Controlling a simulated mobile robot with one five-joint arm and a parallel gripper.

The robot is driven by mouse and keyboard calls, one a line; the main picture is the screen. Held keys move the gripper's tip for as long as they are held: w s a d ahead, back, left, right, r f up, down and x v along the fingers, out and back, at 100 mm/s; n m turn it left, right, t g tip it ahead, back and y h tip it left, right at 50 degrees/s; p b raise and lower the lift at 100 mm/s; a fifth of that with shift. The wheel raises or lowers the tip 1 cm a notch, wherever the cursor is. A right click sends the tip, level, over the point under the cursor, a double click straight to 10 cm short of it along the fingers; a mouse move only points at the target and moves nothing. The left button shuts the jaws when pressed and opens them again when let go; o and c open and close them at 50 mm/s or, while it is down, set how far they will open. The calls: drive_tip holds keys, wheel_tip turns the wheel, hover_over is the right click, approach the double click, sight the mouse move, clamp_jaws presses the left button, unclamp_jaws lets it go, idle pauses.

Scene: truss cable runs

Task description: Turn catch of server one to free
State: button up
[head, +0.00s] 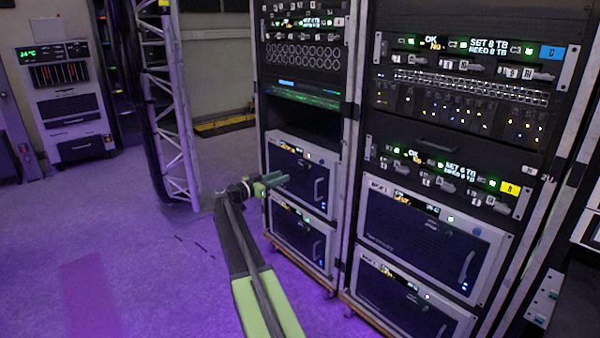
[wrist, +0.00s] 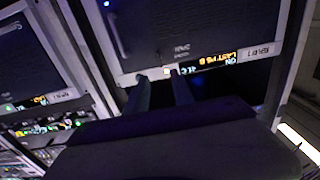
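The left rack holds an upper server (head: 298,168) and a lower server (head: 298,240), each with a dark front, a small amber display and an upright handle. Which one is server one I cannot read. My gripper (head: 272,183) is in front of the upper server's left side. In the wrist view, upside down, my gripper (wrist: 161,82) has its two dark fingers apart with nothing seen between them. The fingertips are near the edge strip of a server (wrist: 185,50), beside a small pale catch-like part (wrist: 142,74) and a lit square (wrist: 167,71). Contact cannot be told.
The right rack (head: 345,200) stands close beside, with two more servers (head: 425,235) and drive units above. A truss post (head: 170,110) stands left of my arm. A grey cabinet (head: 70,110) is at the back left. The floor at left is clear.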

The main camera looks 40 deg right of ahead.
drive_tip(key=d, duration=1.1)
drive_tip(key=shift+s+d, duration=0.3)
drive_tip(key=shift+s, duration=0.1)
clamp_jaws()
